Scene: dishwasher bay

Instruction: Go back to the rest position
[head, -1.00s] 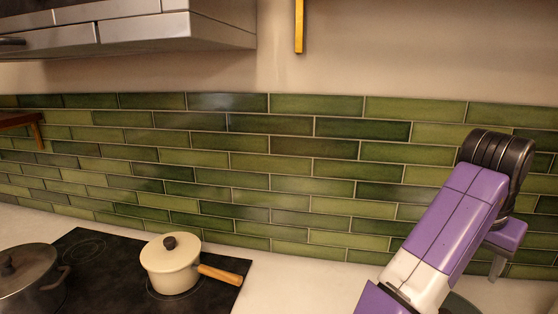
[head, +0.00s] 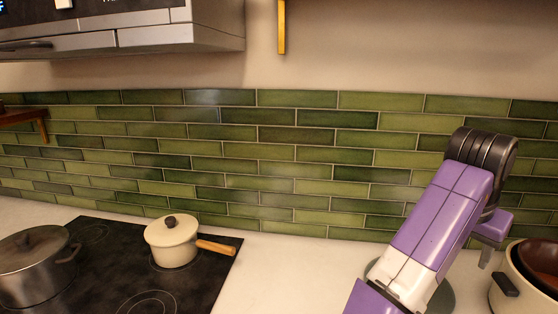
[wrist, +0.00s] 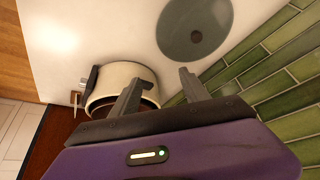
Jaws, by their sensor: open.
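My purple arm rises at the right of the head view, and my gripper (head: 486,256) hangs from its wrist, pointing down above the counter. In the wrist view my gripper (wrist: 160,76) has its two dark fingers apart with nothing between them. Below them, a cream pot (wrist: 121,72) with a dark handle shows behind the left finger. A round glass lid (wrist: 188,20) with a dark knob lies on the white counter beyond the fingertips. The pot (head: 508,281) is also partly in the head view, cut off by the right edge.
A black cooktop (head: 196,281) at the left holds a small cream saucepan (head: 172,248) with a wooden handle and a grey lidded pot (head: 30,275). A steel appliance (head: 170,38) hangs above. A green tiled wall (head: 250,165) backs the counter, which is clear between cooktop and arm.

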